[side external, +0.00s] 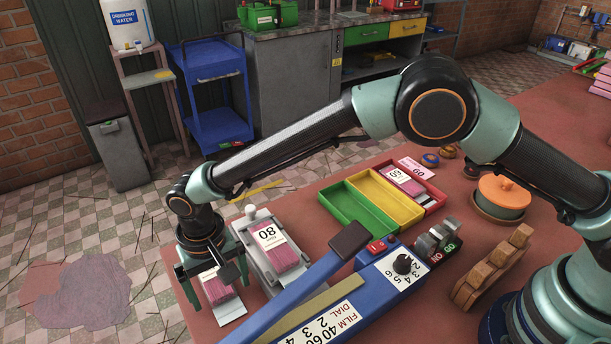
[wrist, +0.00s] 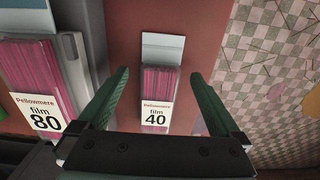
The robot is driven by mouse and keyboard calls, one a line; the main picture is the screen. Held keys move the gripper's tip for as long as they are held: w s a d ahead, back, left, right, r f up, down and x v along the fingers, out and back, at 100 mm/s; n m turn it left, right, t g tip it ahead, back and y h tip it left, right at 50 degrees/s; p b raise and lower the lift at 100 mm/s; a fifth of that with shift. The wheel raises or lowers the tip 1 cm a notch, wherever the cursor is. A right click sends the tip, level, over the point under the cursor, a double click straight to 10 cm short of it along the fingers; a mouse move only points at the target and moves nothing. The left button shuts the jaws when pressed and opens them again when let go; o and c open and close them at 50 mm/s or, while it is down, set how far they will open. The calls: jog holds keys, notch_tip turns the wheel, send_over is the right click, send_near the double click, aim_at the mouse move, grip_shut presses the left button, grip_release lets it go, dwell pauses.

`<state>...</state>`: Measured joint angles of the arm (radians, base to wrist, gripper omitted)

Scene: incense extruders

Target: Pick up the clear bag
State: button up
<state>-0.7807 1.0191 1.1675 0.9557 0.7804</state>
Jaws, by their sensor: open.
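A clear bag of pink sticks (wrist: 158,84), labelled film 40, lies flat on the reddish table in the wrist view. It also shows in the side view (side external: 217,290), partly hidden by my gripper. My gripper (wrist: 158,73) is open, with one green finger on each side of this bag and gaps between. In the side view my gripper (side external: 220,292) points down over the bag near the table's left edge. A similar pack labelled film 80 (side external: 276,250) sits in a grey holder. Another labelled 60 (side external: 402,183) lies in the red compartment.
The grey holder (side external: 256,223) stands close beside the bag. A blue sealer-like device with a dial (side external: 377,283) and long arm lies to the right. Green (side external: 345,203) and yellow (side external: 385,195) compartments look empty. The tiled floor drops away past the table edge.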

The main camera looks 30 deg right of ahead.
jog(key=shift+f, duration=0.4)
jog(key=shift+c, duration=0.3)
jog(key=c, duration=1.4)
jog(key=shift+r, duration=0.1)
